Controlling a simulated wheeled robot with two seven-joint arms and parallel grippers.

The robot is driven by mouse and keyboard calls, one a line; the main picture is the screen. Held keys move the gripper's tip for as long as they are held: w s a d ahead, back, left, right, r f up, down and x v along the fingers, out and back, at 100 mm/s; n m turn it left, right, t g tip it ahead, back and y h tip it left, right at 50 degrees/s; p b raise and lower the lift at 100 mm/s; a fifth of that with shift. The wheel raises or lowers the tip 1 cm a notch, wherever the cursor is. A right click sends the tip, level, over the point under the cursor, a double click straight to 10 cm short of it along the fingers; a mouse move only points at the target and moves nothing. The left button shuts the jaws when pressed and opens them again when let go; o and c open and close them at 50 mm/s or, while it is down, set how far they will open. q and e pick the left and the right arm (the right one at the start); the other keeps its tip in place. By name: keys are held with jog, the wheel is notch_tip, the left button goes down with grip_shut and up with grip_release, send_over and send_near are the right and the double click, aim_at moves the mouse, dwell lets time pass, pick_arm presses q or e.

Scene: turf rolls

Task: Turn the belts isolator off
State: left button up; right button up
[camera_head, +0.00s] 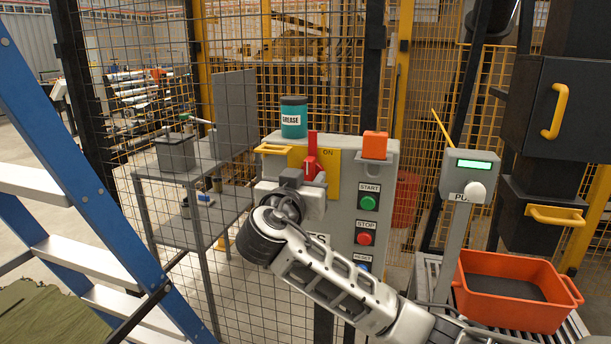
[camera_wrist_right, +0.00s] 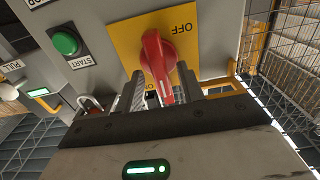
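The belts isolator is a red rotary handle (camera_head: 312,148) on a yellow plate (camera_head: 333,183) on the grey control box (camera_head: 391,185). In the right wrist view the handle (camera_wrist_right: 157,58) shows close up, with OFF at its far end and ON, partly hidden, by the fingers. Its white-marked tip points towards the ON side. My right gripper (camera_head: 312,177) is at the plate in the head view. In the right wrist view its fingers (camera_wrist_right: 164,92) are open, one on each side of the handle tip, with gaps visible. My left gripper is not in view.
Green START (camera_head: 368,203) and red STOP (camera_head: 364,239) buttons sit right of the isolator. A grease tin (camera_head: 293,117) and an orange block (camera_head: 375,145) stand on the box. A blue ladder (camera_head: 75,150) is at left, an orange crate (camera_head: 513,314) at right.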

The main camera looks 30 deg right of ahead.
grip_shut()
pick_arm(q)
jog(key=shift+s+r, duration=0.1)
pick_arm(e)
jog(key=shift+n, duration=0.3)
jog(key=shift+w+n, duration=0.1)
jog(key=shift+n, duration=0.5)
pick_arm(q)
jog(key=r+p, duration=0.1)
jog(key=p, duration=0.3)
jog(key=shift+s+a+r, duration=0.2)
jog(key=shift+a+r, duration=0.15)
pick_arm(e)
jog(key=n, duration=1)
jog(key=f+n, duration=0.1)
jog(key=n, duration=0.5)
jog(key=shift+w+a, duration=0.2)
jog(key=shift+w, duration=0.05)
jog(key=shift+n, duration=0.3)
